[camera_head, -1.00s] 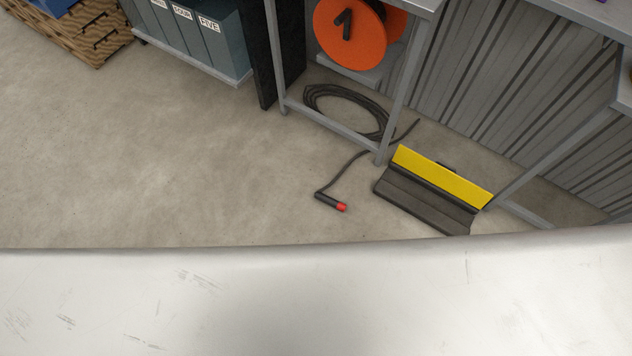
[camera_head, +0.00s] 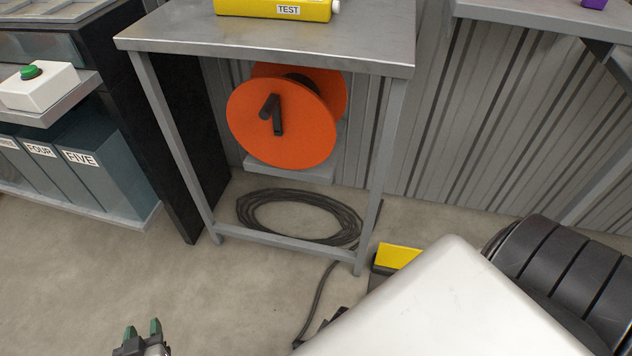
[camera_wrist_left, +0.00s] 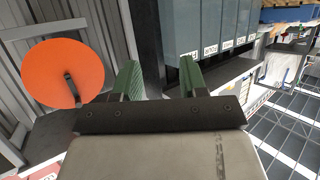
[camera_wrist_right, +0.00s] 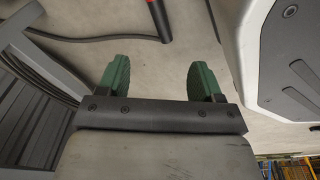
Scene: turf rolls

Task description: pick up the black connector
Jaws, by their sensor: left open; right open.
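The black connector (camera_wrist_right: 161,22) lies on the floor at the top of the right wrist view, with red showing near the frame edge. A dark cable (camera_wrist_right: 90,38) runs to it from the left. My right gripper (camera_wrist_right: 160,73) is open and empty, with the connector beyond its fingertips and apart from them. In the head view the cable (camera_head: 315,300) ends at a dark shape beside a white part that hides much of that spot; I cannot tell its details. My left gripper (camera_head: 141,332) is open and empty over the floor at the bottom left; its fingers also show in the left wrist view (camera_wrist_left: 160,75).
A metal table (camera_head: 270,38) stands ahead, with an orange reel (camera_head: 280,125) and coiled cable (camera_head: 300,220) beneath it. A yellow-and-black piece (camera_head: 398,257) lies by its right leg, partly hidden. Binders (camera_head: 100,165) stand on a low shelf at left. The floor at lower left is clear.

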